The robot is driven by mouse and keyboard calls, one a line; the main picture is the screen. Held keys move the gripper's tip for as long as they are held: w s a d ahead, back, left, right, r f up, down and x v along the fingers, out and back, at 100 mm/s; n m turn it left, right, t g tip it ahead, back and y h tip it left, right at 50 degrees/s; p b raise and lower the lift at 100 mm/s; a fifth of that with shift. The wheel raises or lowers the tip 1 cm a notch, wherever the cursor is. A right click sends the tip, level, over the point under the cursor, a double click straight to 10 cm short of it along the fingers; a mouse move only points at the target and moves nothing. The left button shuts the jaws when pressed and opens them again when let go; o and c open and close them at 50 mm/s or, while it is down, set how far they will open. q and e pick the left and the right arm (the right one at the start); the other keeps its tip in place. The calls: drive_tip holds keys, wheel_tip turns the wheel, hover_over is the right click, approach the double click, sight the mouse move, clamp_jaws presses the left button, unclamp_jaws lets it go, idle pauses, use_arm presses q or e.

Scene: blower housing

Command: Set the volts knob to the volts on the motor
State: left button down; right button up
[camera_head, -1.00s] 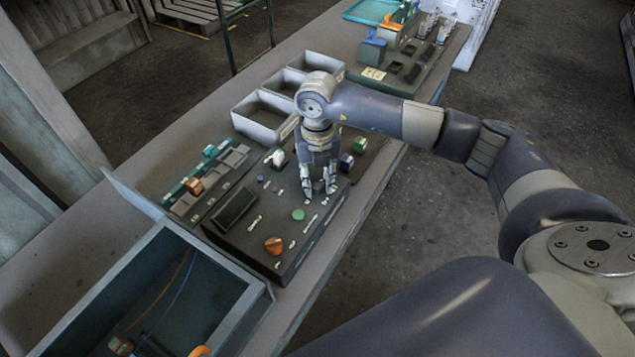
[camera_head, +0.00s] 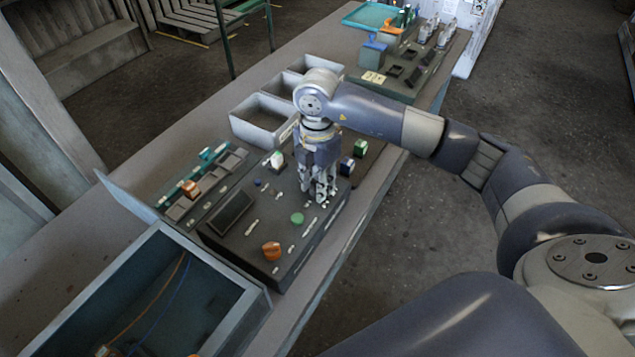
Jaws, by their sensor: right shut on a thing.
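The dark control box (camera_head: 238,243) lies on the bench, with a dark display, an orange knob (camera_head: 271,251), a green button (camera_head: 297,218) and small pale labels on top. My right gripper (camera_head: 318,195) points down at the far right part of this box. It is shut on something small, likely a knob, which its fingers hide. I cannot read the volts marks. The motor cannot be made out for certain, and no volts figure is legible. My left gripper is not in view.
Grey bins (camera_head: 264,121) stand behind the gripper. A green and a blue block (camera_head: 360,148) sit right of it. An open grey case (camera_head: 240,300) with wires is at the front left. Another dark fixture (camera_head: 385,88) is at the far end.

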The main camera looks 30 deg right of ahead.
drive_tip(key=shift+w+r+m, duration=0.1)
drive_tip(key=shift+m, duration=1.6)
drive_tip(key=o, duration=1.1)
wheel_tip(320, 180, up, 12)
